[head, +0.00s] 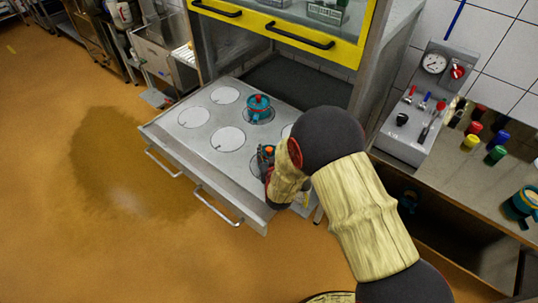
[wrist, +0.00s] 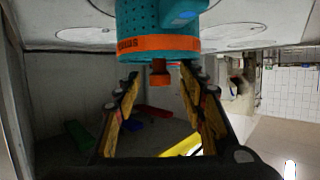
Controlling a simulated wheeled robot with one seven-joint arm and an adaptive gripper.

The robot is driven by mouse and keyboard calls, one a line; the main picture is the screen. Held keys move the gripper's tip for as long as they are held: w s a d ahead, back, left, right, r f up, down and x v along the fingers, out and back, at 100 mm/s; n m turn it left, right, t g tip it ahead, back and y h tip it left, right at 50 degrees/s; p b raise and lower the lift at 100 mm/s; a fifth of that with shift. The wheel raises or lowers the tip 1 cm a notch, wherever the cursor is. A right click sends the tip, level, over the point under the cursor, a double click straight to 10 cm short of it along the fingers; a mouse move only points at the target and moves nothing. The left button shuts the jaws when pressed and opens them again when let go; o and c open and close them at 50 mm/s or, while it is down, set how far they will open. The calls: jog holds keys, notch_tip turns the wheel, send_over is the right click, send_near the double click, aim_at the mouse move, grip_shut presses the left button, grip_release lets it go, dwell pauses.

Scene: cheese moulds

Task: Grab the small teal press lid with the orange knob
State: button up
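In the wrist view, which appears upside down, a teal perforated mould (wrist: 150,22) with an orange band stands on the pale surface. An orange-red knob (wrist: 160,73) sticks out from its top; the teal of its lid is not clearly visible. My gripper (wrist: 160,78) is open, with one finger on each side of the knob and gaps between. In the head view, the orange knob (head: 269,149) shows beside my gripper (head: 267,163), partly hidden by my arm. Another teal pot-like piece with a red knob (head: 258,98) stands farther back on the surface.
The grey drawer-like table (head: 197,158) has several white round discs and front handles. A yellow-framed cabinet (head: 290,32) stands behind it. A control panel (head: 428,95) and a counter with coloured pieces are at right. Open floor lies at left.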

jog(key=shift+c, duration=1.2)
jog(key=c, duration=0.7)
grip_shut()
jog(key=shift+r, duration=0.15)
